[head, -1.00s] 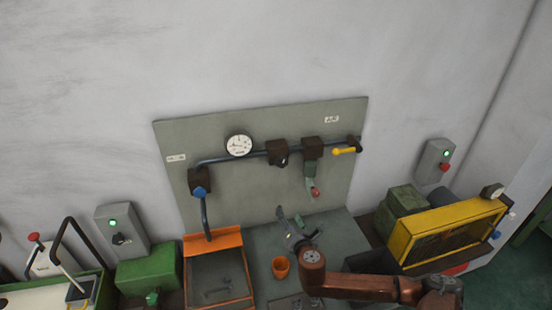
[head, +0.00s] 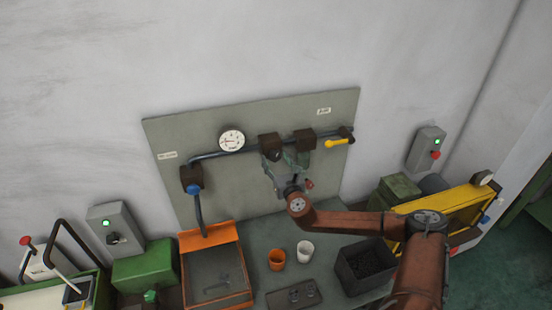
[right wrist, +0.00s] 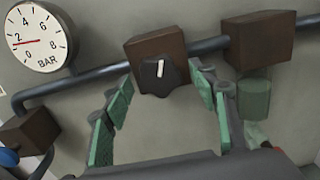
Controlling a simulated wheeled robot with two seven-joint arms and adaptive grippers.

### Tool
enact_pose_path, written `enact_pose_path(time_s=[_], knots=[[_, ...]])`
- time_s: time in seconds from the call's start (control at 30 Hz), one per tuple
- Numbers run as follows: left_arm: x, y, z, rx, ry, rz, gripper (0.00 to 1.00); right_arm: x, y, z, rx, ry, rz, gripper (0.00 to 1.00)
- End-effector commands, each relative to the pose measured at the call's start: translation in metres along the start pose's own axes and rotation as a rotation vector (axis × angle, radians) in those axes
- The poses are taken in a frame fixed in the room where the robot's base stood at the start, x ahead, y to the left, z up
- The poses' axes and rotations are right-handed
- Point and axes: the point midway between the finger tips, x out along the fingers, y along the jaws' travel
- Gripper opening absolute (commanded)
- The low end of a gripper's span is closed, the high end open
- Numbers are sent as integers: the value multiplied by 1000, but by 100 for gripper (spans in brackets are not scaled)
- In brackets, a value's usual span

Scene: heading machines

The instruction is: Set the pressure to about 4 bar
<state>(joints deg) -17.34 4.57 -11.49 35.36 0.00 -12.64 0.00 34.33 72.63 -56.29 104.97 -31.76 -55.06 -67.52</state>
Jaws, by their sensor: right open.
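The pressure gauge (head: 232,140) is a white round dial on the pipe of the grey wall panel. In the right wrist view the gauge (right wrist: 38,40) is marked in BAR, and its red needle points left, close to the 2. A black knob (right wrist: 160,74) with a white mark pointing roughly up sits on a brown regulator block (right wrist: 153,45) on the pipe. My right gripper (head: 273,166) is open just in front of the knob. Its green-padded fingers stand either side of the knob, seemingly without touching it. In the head view the gripper hides the knob.
A yellow lever (head: 336,143) is at the pipe's right end and a blue knob (head: 193,188) at its left. Below stand an orange cup (head: 277,258), a white cup (head: 305,250), an orange-framed tray (head: 213,300) and a dark bin (head: 343,271).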

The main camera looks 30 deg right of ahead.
Motion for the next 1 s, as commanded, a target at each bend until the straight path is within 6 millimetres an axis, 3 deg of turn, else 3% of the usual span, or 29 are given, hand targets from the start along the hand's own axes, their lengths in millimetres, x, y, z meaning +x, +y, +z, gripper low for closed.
enact_pose_path(time_s=[0.3,0.9,1.0], knots=[[0,0,-6,1,8,0,52,2,-1,-1,0,1,-2,53],[0,0,-5,0,7,-1,52,2,-2,0,1,1,-2,12],[0,-1,-5,0,7,-1,52,2,-2,0,2,1,-3,11]])
